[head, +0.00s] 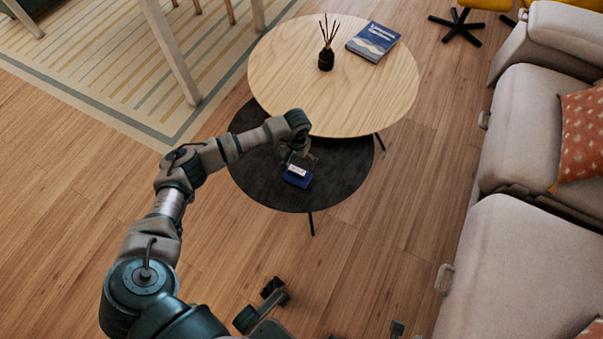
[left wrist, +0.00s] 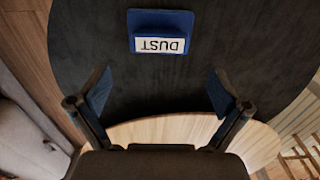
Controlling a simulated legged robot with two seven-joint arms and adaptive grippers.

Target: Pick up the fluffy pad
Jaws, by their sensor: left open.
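A blue pad with a white label reading DUST (head: 296,180) lies on the dark lower round table (head: 340,178). In the left wrist view the blue pad (left wrist: 160,22) shows at the top, with its label upside down. My left gripper (head: 300,160) is over the dark table, close to the pad and partly covering it in the head view. In the left wrist view my left gripper (left wrist: 158,92) has its fingers wide apart and nothing between them. The pad lies beyond the fingertips, apart from them.
A higher, pale wooden round table (head: 280,75) overlaps the dark table. It bears a reed diffuser (head: 326,58) and a blue book (head: 373,42). A grey sofa (head: 530,130) stands at the right. A striped rug (head: 110,60) lies at the upper left. Wooden floor is open around the tables.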

